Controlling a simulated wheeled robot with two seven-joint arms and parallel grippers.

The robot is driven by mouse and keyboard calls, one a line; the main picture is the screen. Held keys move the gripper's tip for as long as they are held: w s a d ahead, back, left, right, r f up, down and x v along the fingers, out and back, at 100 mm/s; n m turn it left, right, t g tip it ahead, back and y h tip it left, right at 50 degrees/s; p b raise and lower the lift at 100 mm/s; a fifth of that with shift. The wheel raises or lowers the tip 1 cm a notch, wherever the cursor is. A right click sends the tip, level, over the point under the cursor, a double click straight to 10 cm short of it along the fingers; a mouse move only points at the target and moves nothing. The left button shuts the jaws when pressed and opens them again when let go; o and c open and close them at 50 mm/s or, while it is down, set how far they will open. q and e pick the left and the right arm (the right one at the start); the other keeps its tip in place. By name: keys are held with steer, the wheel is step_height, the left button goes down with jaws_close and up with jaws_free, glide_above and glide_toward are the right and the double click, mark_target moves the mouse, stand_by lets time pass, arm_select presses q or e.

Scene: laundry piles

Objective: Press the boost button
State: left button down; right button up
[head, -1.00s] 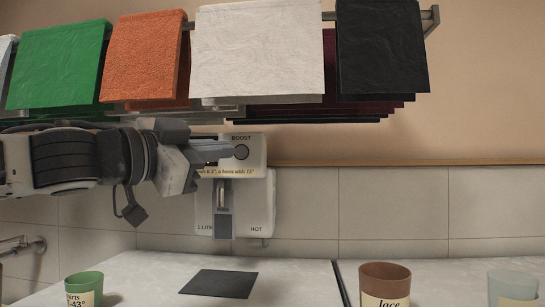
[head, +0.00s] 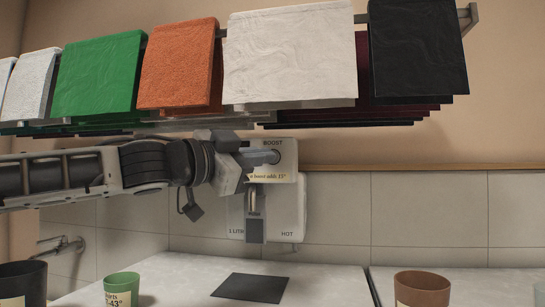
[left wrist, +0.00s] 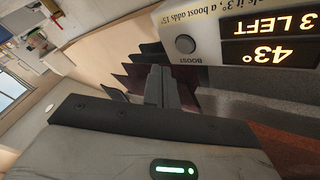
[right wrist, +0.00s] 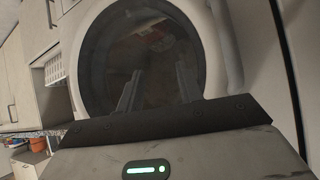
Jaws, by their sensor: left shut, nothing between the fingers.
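The white boost unit (head: 288,176) is on the tiled wall, with a BOOST label above its round grey button (head: 276,156). In the left wrist view the button (left wrist: 185,44) shows plainly beside a lit display (left wrist: 268,38) reading 43° and 3 LEFT, upside down. My left gripper (head: 267,158) is shut and empty, its fingertips in front of the button and partly covering it in the head view. In the left wrist view the fingertips (left wrist: 161,86) appear below and left of the button; contact cannot be told. My right gripper (right wrist: 158,92) is open and empty.
A rail of hanging towels, with a white towel (head: 290,55) and an orange towel (head: 180,65), runs just above the left arm. Below are a dark mat (head: 250,288), a green cup (head: 122,287) and a brown cup (head: 422,288). A round machine door (right wrist: 150,50) faces the right gripper.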

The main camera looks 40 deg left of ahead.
arm_select(q)
steer(key=w, duration=0.1)
steer(key=w+a+p, duration=0.1)
steer(key=shift+w+a, duration=0.2)
steer(key=shift+w, duration=0.1)
arm_select(e)
steer(key=shift+d+r, duration=0.25)
steer(key=shift+a+r, duration=0.1)
stand_by(1.1)
arm_select(q)
steer(key=shift+p, duration=0.3)
arm_select(e)
steer(key=shift+r, duration=0.15)
arm_select(q)
steer(key=shift+w+a, duration=0.1)
steer(key=shift+w, duration=0.05)
steer(key=shift+w+a+p, duration=0.1)
steer(key=shift+w+p, duration=0.1)
steer(key=shift+p, duration=0.15)
arm_select(e)
steer(key=shift+r, duration=0.3)
